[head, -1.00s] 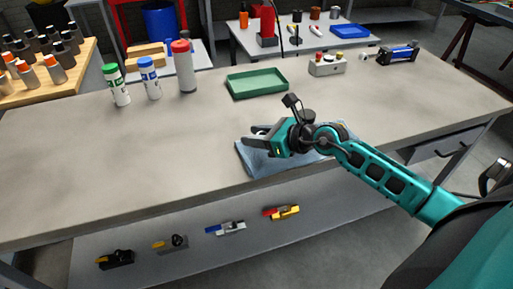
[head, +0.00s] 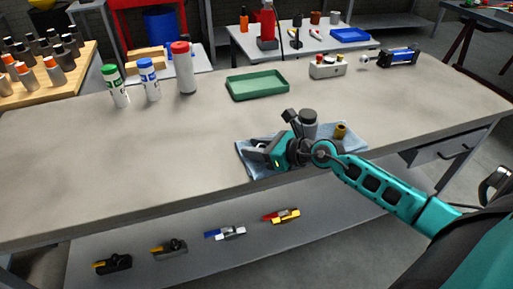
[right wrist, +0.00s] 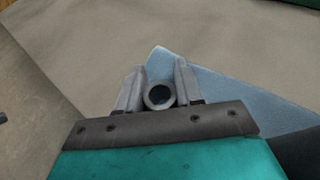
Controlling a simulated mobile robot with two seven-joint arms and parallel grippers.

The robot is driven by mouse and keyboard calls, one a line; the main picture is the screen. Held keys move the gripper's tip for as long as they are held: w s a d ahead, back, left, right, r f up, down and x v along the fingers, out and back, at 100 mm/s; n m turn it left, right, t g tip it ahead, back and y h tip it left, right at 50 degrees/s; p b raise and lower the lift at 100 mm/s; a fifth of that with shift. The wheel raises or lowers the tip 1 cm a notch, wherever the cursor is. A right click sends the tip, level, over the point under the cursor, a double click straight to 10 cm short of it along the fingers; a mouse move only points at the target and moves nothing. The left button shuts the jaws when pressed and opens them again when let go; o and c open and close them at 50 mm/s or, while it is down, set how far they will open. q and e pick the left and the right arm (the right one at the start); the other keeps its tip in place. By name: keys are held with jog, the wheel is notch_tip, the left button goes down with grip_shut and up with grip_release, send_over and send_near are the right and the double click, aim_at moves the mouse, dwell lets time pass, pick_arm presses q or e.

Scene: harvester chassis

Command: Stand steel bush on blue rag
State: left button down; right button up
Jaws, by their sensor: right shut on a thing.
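The blue rag (head: 356,138) lies spread near the front edge of the workbench, partly hidden by my right gripper and forearm. My right gripper (head: 256,148) is low over the rag's left part. In the right wrist view, my right gripper (right wrist: 159,85) is shut on the steel bush (right wrist: 159,96), a grey ring seen end-on with a dark bore. The rag (right wrist: 225,90) shows behind and to the right of the fingers there. Whether the bush touches the rag is not clear. My left gripper is not in view.
A dark-topped grey cylinder (head: 308,124) and a small brass-coloured piece (head: 340,131) stand on the rag's far side. A green tray (head: 257,86), a control box (head: 327,67) and several bottles stand farther back.

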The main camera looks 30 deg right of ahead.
jog(key=o, duration=1.1)
jog(key=shift+s+f, duration=0.35)
jog(key=shift+f, duration=0.45)
jog(key=shift+r, duration=0.15)
jog(key=shift+r+p, duration=0.3)
jog(key=shift+p, duration=0.05)
jog(key=shift+s+r, duration=0.1)
jog(key=shift+r, duration=0.15)
jog(key=v, duration=1.1)
jog(key=shift+d+r, duration=0.2)
jog(key=shift+r, duration=0.35)
